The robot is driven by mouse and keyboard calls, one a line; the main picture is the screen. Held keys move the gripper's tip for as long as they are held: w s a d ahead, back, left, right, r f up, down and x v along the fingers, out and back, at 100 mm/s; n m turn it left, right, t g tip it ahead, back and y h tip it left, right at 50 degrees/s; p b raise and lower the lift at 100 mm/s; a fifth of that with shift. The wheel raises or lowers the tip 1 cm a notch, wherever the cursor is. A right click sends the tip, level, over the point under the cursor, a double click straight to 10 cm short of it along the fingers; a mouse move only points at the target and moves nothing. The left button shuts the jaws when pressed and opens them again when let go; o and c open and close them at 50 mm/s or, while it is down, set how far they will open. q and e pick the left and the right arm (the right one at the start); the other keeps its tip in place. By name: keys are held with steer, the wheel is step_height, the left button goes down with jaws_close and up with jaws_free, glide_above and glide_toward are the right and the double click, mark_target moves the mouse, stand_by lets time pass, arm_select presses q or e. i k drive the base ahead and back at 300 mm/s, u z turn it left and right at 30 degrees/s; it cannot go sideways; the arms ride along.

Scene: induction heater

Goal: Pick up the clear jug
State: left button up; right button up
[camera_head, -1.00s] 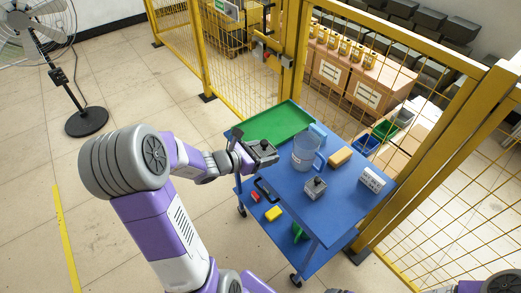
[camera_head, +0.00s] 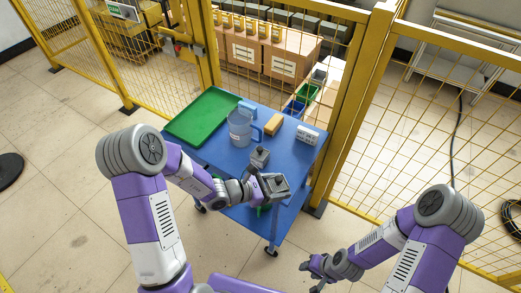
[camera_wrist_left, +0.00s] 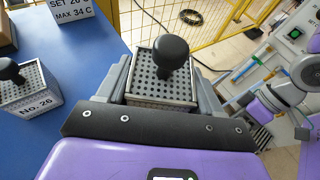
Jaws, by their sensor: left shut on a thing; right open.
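The clear jug (camera_head: 238,130) stands upright on the blue trolley top, beside the green tray (camera_head: 184,131), its handle to the right. My left gripper (camera_head: 271,186) is in front of the jug and to its right, apart from it. It is shut on a grey perforated block with a black knob (camera_head: 280,188). The held block also shows in the left wrist view (camera_wrist_left: 163,84) between the fingers. My right gripper (camera_head: 317,267) is open and empty, low in front of the trolley and away from the jug.
A second knobbed block (camera_head: 260,157), marked No. 26 in the wrist view (camera_wrist_left: 33,94), stands between the jug and my left gripper. A tan block (camera_head: 273,125) and a white sign (camera_head: 307,135) stand to the right. A yellow mesh fence (camera_head: 380,130) runs behind the trolley.

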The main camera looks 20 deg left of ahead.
mark_target(240, 120)
steer(key=u, duration=0.1)
steer(key=k, duration=0.35)
steer(key=z, duration=0.65)
steer(key=i, duration=1)
steer(key=u, duration=0.7)
